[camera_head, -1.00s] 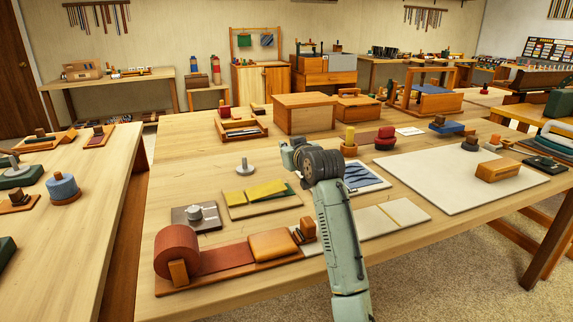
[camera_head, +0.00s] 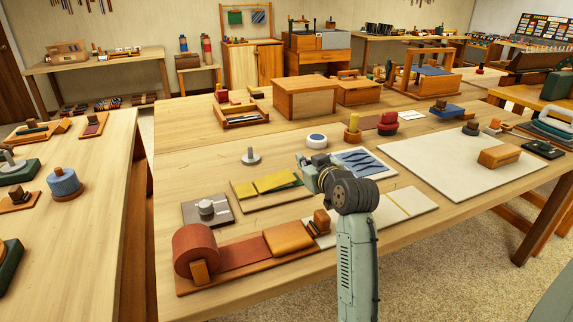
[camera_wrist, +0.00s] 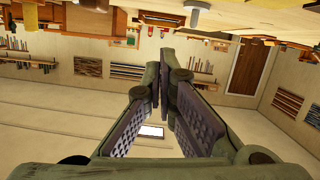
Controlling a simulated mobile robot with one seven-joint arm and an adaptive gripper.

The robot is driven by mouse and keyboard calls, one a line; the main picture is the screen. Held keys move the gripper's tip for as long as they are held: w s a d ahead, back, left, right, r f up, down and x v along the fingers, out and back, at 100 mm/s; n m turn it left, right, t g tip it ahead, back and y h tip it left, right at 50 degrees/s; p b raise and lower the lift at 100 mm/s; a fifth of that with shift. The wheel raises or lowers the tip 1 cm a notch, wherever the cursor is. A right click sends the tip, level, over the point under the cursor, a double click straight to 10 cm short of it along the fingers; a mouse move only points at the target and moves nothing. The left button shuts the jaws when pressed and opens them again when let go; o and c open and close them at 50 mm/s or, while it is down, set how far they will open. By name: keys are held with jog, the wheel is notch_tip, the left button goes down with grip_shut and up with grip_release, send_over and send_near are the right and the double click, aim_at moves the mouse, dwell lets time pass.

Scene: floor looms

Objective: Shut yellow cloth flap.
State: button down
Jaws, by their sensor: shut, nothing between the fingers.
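The yellow cloth flap (camera_head: 276,181) lies on a thin wooden board (camera_head: 262,204) in the middle of the near table. It looks slightly raised and folded, beside a flatter yellow piece (camera_head: 244,190), with dark green cloth showing at its right edge. I cannot tell how far it is open. My gripper (camera_head: 306,164) is just right of the board in the head view, above the table and apart from the cloth. In the wrist view my gripper (camera_wrist: 162,82) has its fingers close together with nothing between them. The flap is not recognisable in that view.
A red roll (camera_head: 197,250) on a wooden base is in front of the board. A grey plate with a knob (camera_head: 206,208) is to its left, and a grey peg (camera_head: 250,156) stands behind. A blue-patterned sheet (camera_head: 362,162) lies to the right, beyond my wrist.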

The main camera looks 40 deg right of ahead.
jog(key=p, duration=0.2)
send_over(293, 177)
jog(key=shift+s+f, duration=0.1)
jog(key=shift+f, duration=0.65)
jog(key=f, duration=0.1)
jog(key=f+p, duration=0.1)
jog(key=shift+d+f, duration=0.2)
jog(key=shift+f, duration=0.95)
jog(key=shift+d+f+m+b, duration=0.25)
jog(key=shift+f+m+b, duration=0.05)
jog(key=shift+f+b, duration=0.35)
jog(key=shift+s+r, duration=0.1)
jog(key=shift+r, duration=0.05)
